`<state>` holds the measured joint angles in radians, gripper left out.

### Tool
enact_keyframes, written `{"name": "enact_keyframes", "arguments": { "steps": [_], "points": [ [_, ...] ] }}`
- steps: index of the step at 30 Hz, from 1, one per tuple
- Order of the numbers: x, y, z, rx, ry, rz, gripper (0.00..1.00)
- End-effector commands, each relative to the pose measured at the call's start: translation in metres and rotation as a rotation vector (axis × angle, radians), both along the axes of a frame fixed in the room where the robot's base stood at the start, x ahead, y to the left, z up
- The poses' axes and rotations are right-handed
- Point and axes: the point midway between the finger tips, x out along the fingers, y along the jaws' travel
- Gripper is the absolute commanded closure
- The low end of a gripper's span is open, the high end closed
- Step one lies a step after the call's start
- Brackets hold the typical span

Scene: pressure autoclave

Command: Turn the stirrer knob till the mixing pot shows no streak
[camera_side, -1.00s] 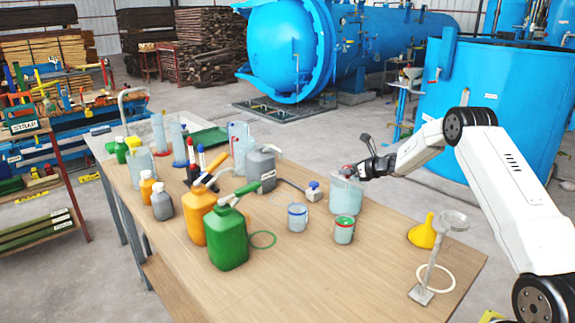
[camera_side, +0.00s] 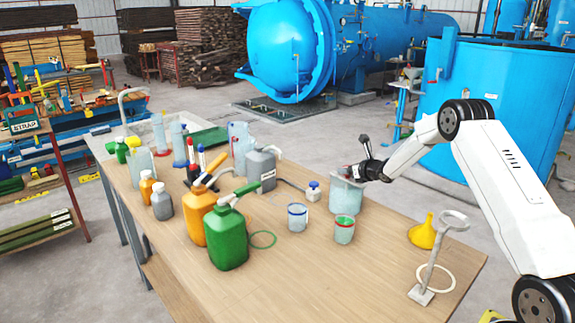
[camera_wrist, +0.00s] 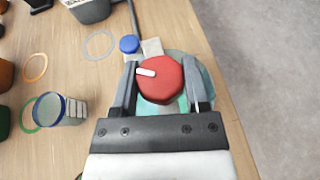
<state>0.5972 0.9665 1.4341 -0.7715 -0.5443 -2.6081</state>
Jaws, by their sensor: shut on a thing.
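The mixing pot (camera_side: 346,196) is a clear vessel with pale blue-green contents near the table's far right edge. The red stirrer knob (camera_wrist: 162,82) with a white pointer mark sits on top of it; in the wrist view the mark points left. My gripper (camera_wrist: 160,90) is over the pot, its fingers on either side of the knob and shut on it. In the side view my gripper (camera_side: 354,172) hides most of the knob. The knob and gripper cover much of the pot in the wrist view, and I cannot tell whether the contents hold a streak.
A blue-rimmed beaker (camera_side: 297,217) and a red-rimmed beaker (camera_side: 344,229) stand in front of the pot. A blue-capped small item (camera_side: 313,191) is left of it. Green (camera_side: 227,238) and orange jugs stand left. A yellow funnel (camera_side: 423,232) and a stand are right. The front table is clear.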

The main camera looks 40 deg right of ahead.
Motion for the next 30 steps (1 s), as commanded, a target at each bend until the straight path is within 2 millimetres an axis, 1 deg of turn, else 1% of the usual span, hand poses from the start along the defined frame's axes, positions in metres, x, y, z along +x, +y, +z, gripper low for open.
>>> {"name": "enact_keyframes", "arguments": {
  "steps": [1,15,27,28,29,30],
  "points": [
    [0.0023,0.0001,0.0041,-0.004,-0.008,-0.012,1.00],
    [0.0022,0.0000,0.0046,-0.003,-0.008,-0.126,1.00],
    [0.0016,-0.0002,0.0043,-0.002,-0.006,-0.136,1.00],
    [0.0016,-0.0002,0.0042,-0.002,-0.006,-0.136,0.32],
    [0.0015,-0.0002,0.0040,-0.002,-0.005,-0.136,0.22],
    [0.0013,0.0000,0.0036,-0.002,-0.005,-0.136,0.10]
  ]
}}
